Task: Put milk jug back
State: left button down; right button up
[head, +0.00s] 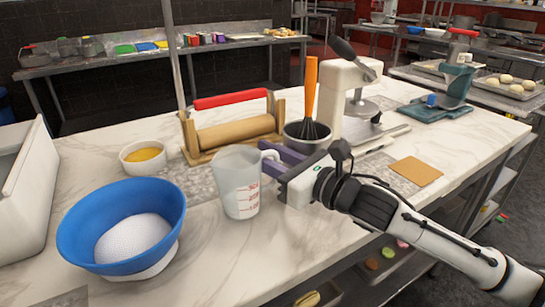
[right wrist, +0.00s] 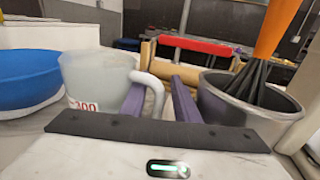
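The milk jug (head: 236,182) is a translucent pitcher with red measuring marks, standing upright on the marble counter; it also shows in the right wrist view (right wrist: 92,80). Its handle faces my right gripper (head: 270,157). The gripper's two purple fingers are apart. In the right wrist view, the left finger is at the handle's loop and the right finger is beyond the handle's outer side, with a small gap visible. The handle lies between the fingers, which do not look closed on it. My left gripper is out of view.
A blue bowl (head: 120,222) and a small bowl of yellow liquid (head: 143,156) stand left of the jug. A rolling pin (head: 236,133) on a wooden stand is behind it. A metal pot (head: 305,143) with a whisk stands close behind my right gripper. Free marble lies in front of the jug.

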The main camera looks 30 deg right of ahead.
jog(key=shift+s+d, duration=0.15)
jog(key=shift+s, duration=0.05)
jog(key=b+v, duration=0.1)
jog(key=v, duration=0.7)
jog(key=shift+s, duration=0.25)
jog(key=shift+v, duration=1.55)
